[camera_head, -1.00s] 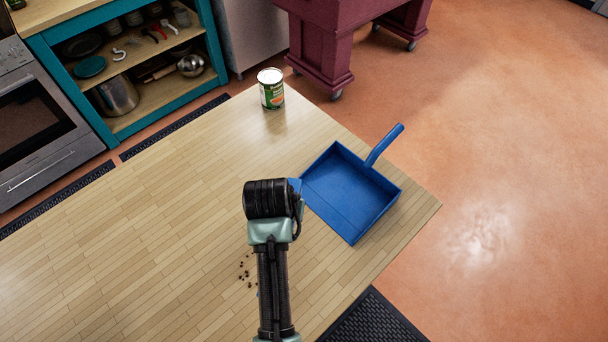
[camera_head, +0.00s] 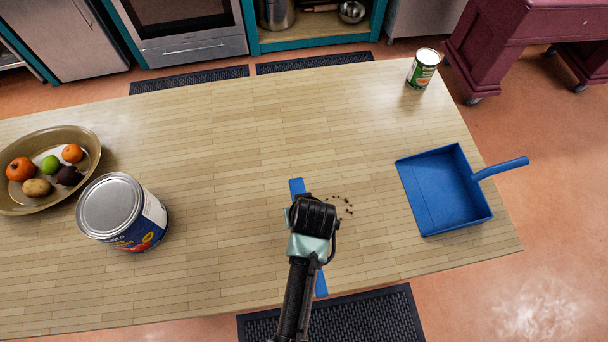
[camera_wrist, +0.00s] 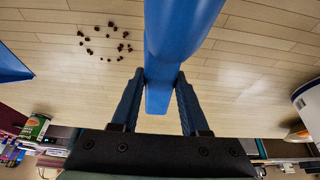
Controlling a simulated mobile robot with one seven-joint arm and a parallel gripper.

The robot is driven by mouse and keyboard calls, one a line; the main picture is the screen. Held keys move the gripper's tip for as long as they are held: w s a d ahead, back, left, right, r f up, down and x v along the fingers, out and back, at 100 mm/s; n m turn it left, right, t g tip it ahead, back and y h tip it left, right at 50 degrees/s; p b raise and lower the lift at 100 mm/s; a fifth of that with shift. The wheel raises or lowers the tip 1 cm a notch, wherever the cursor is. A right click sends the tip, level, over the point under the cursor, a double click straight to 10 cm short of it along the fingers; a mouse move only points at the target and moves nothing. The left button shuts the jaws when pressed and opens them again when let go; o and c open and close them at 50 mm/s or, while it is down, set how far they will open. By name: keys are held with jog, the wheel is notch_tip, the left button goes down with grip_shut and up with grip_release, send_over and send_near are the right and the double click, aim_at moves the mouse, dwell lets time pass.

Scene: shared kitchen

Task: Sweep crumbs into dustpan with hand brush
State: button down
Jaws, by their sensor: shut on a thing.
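A blue hand brush (camera_head: 296,187) is in my gripper (camera_head: 312,218), its two ends showing beyond my arm in the head view. In the wrist view the brush (camera_wrist: 182,30) runs between the two fingers of my gripper (camera_wrist: 158,92), which are shut on it. Small dark crumbs (camera_head: 346,206) lie scattered on the table just right of the brush; they also show in the wrist view (camera_wrist: 106,42). The blue dustpan (camera_head: 443,188) lies farther right on the table, its handle pointing right; its edge shows in the wrist view (camera_wrist: 12,66). My arm hides the brush's middle in the head view.
The wooden table (camera_head: 220,160) is bare between the crumbs and the dustpan. A small can (camera_head: 423,68) stands at the far right corner. A large can (camera_head: 120,212) and a fruit bowl (camera_head: 92,158) stand at the left.

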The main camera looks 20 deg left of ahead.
jog(key=shift+f+b, duration=0.75)
jog(key=shift+f, duration=0.4)
jog(key=shift+f+b, duration=0.35)
jog(key=shift+f, duration=0.6)
jog(key=shift+w+d+b, duration=0.15)
jog(key=shift+w+d, duration=0.5)
jog(key=shift+d, duration=0.35)
jog(key=shift+w+d+b, duration=0.1)
jog(key=shift+w+d, duration=0.55)
jog(key=shift+d, duration=0.3)
jog(key=shift+w+d+b, duration=0.15)
jog(key=shift+w+d, duration=0.5)
jog(key=shift+d, duration=0.35)
jog(key=shift+f, duration=0.1)
jog(key=shift+w+d+b, duration=0.35)
jog(key=shift+w+d, duration=0.3)
jog(key=shift+d, duration=0.3)
jog(key=shift+w+d+b, duration=0.3)
jog(key=shift+w+d, duration=0.4)
jog(key=shift+d, duration=0.3)
jog(key=shift+w+d+b, duration=0.35)
jog(key=shift+w+d, duration=0.3)
jog(key=shift+d, duration=0.3)
